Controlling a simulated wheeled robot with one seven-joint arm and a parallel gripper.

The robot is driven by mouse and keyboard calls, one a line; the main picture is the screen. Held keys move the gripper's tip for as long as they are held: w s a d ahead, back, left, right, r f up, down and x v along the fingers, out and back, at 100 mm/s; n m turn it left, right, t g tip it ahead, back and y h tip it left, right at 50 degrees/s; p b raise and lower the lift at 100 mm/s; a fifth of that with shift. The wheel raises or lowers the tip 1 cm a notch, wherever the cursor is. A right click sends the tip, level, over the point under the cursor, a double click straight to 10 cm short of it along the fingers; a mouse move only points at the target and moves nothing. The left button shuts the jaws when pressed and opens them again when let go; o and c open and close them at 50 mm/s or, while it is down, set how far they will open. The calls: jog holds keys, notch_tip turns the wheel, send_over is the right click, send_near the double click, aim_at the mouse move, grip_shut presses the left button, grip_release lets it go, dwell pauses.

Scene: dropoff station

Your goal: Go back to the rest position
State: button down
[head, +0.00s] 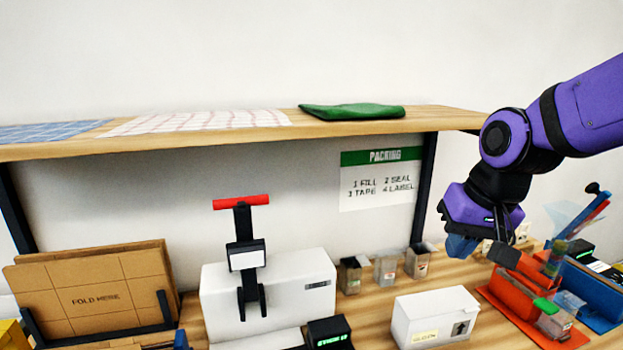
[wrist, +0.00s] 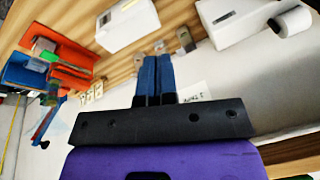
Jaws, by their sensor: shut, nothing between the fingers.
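My gripper (head: 483,250) is at the right of the head view, on my purple arm, above the back part of the wooden table (head: 376,318). Its fingers point downward and to the left. In the wrist view its two blue fingers (wrist: 154,80) lie side by side, shut with nothing between them. It is in the air, left of and above an orange bin (head: 513,292), which also shows in the wrist view (wrist: 70,52).
A shelf (head: 240,134) with folded cloths spans the back. Small containers (head: 386,270), a white box (head: 436,316) and a white machine (head: 318,280) stand below. A blue bin (head: 590,290) is at right. Cardboard (head: 95,290) stands at left. Space above the table's middle is free.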

jog(key=s+d+r+t+h, duration=0.1)
jog(key=s+d+r, duration=0.2)
jog(key=s, duration=0.3)
jog(key=s+d+r+n+t, duration=0.1)
jog(key=s+d+r, duration=0.2)
jog(key=s+d, duration=0.2)
jog(key=shift+s+r+h, duration=0.3)
jog(key=shift+s+h, duration=0.1)
jog(key=shift+s, duration=0.25)
